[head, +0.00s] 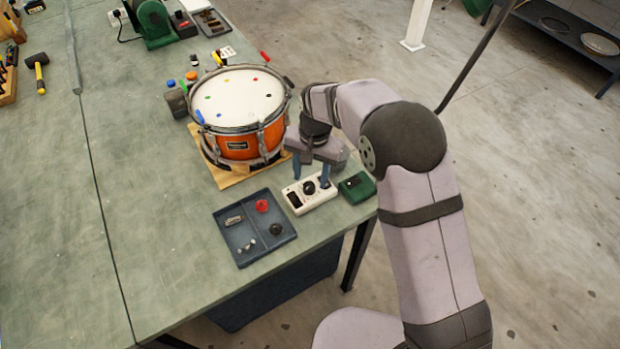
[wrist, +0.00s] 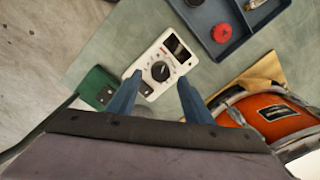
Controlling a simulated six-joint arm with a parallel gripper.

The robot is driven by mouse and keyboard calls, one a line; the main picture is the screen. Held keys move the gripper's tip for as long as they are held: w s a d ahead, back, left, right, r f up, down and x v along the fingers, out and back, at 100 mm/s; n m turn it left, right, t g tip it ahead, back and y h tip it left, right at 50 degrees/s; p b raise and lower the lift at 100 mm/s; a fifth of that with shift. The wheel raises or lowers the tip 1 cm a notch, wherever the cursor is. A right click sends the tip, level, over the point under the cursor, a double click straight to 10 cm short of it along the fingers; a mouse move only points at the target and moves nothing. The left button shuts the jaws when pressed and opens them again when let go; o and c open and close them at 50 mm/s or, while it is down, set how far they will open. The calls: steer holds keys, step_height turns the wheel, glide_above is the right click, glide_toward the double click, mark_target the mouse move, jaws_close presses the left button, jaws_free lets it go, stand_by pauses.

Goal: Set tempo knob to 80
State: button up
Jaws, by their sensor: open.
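A white metronome-like box (head: 296,201) lies on the green bench near its front right edge. It has a dark display and a round black tempo knob (head: 309,187). In the wrist view the white box (wrist: 145,62) lies ahead of my fingers, and the knob (wrist: 160,71) shows a light pointer mark; its scale is too small to read. My gripper (head: 311,172) is above the box, fingers pointing down. In the wrist view my gripper (wrist: 156,92) is open, its two blue fingers apart with nothing between them, and the knob shows just beyond the gap between their tips.
A green box (head: 357,187) sits close on the right of the white box. A dark divided tray (head: 240,258) with a red knob and small parts lies on the left. The bench's left side is mostly clear.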

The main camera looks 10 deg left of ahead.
mark_target(309, 184)
steer(key=shift+a+f+p, duration=0.1)
steer(key=shift+f+p, duration=0.25)
steer(key=shift+f, duration=1.2)
steer(key=c, duration=1.1)
steer(key=shift+o, duration=0.2)
steer(key=shift+n, duration=0.4)
steer(key=n+b, duration=0.1)
steer(key=n, duration=0.3)
steer(key=shift+w+n, duration=0.1)
steer(key=shift+n, duration=0.2)
steer(key=n, duration=0.5)
steer(key=shift+a+r+b, duration=0.1)
steer(key=shift+a+b, duration=0.05)
steer(key=shift+b, duration=0.15)
